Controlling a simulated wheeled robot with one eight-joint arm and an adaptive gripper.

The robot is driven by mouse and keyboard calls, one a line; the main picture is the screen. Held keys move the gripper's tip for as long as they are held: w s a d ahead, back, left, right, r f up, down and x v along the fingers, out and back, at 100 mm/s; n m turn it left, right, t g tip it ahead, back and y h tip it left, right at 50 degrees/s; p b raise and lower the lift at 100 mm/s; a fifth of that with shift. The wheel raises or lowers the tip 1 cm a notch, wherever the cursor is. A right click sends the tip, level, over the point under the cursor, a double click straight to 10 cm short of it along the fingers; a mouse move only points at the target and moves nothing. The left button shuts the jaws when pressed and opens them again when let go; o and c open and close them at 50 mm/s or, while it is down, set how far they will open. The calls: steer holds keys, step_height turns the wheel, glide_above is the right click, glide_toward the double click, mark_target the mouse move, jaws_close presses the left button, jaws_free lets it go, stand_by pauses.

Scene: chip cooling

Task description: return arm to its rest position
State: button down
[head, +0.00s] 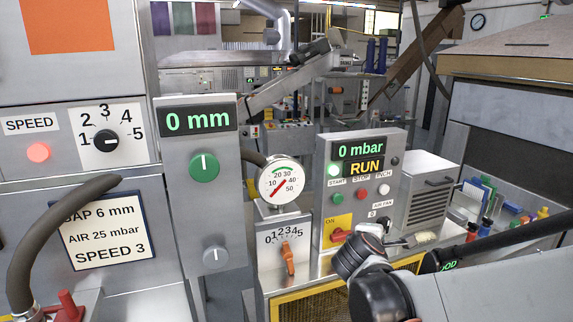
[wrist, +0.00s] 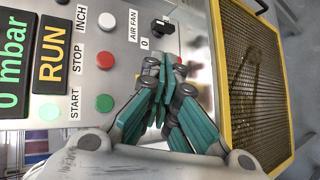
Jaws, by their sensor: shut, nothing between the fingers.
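My gripper (wrist: 164,68) shows in the wrist view with its teal-padded fingers drawn together and nothing between them. It is in front of the control panel (wrist: 110,75), below the AIR FAN knob (wrist: 163,27) in that picture. Whether it touches anything I cannot tell. In the head view my arm (head: 480,290) reaches in from the lower right to the panel's lower right corner. The fingertips are hard to make out there.
The panel display (head: 361,158) reads 0 mbar and RUN. A pressure gauge (head: 281,184) and orange-handled dial (head: 288,258) stand left of it. A yellow-framed mesh guard (wrist: 258,90) lies beside my gripper. A grey vented box (head: 428,190) stands right of the panel.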

steer(key=s+a+f+m+g+y+b, duration=0.2)
steer(key=s+f+m+b, duration=0.5)
steer(key=s, duration=0.5)
steer(key=s+a+f+m+g+y+b, duration=0.1)
steer(key=s+f+m+g+y+b, duration=0.1)
steer(key=s+f+m+y+b, duration=0.2)
steer(key=s+f+m+b, duration=0.3)
steer(key=s+f, duration=0.3)
steer(key=s, duration=0.3)
steer(key=shift+s+a, duration=0.25)
steer(key=shift+a, duration=0.15)
stand_by(3.5)
